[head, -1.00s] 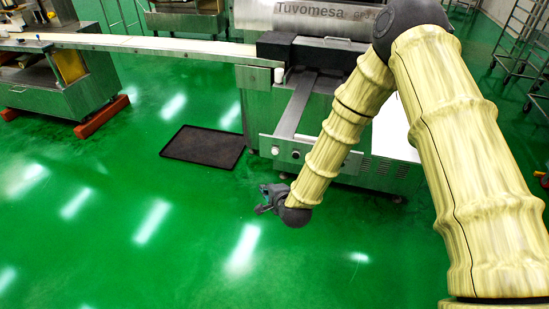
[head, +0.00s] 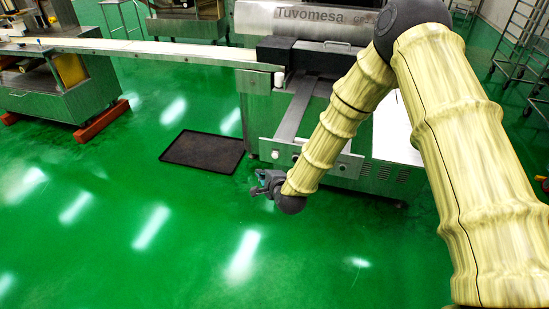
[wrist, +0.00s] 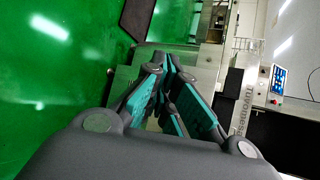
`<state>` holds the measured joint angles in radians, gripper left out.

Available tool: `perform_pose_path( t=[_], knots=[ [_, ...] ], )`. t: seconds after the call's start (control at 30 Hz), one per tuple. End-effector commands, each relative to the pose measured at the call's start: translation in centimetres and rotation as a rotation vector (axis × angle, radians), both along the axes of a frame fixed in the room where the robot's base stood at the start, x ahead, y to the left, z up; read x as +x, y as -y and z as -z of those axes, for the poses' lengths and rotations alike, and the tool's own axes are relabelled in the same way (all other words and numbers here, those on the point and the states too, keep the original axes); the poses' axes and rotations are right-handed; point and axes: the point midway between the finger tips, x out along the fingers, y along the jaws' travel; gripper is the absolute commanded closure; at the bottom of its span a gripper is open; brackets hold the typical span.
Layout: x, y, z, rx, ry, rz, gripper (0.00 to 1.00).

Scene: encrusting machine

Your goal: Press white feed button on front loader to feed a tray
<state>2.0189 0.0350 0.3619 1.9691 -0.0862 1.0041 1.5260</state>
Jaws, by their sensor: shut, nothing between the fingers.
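The front loader (head: 318,160) is a steel panel on the front of the Tuvomesa machine, with sloping rails above it. A small white button (head: 275,154) shows near the left end of this panel. My gripper (head: 258,183) is in front of and a little below the panel's left end, apart from the button in the picture. In the wrist view my gripper (wrist: 164,64) has its teal-padded fingers shut, with nothing held. I cannot make out the white button in the wrist view; the fingers cover part of the machine there. No tray is clearly visible on the loader.
A dark mat (head: 203,150) lies on the green floor left of the loader. A long conveyor (head: 150,48) runs left from the machine. A touch screen (wrist: 279,80) shows at the right of the wrist view. The floor in front is clear.

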Motion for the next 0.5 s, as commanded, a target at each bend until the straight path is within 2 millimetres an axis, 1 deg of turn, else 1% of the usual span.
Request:
perform_pose_path(
  t=[0.1, 0.3, 0.5],
  knots=[
    [1.4, 0.4, 0.1, 0.0, 0.002, 0.0, 1.0],
    [3.4, 1.2, 0.1, 0.0, 0.0, 0.001, 1.0],
    [5.0, 1.6, 0.1, 0.0, 0.0, 0.0, 1.0]
  ],
)
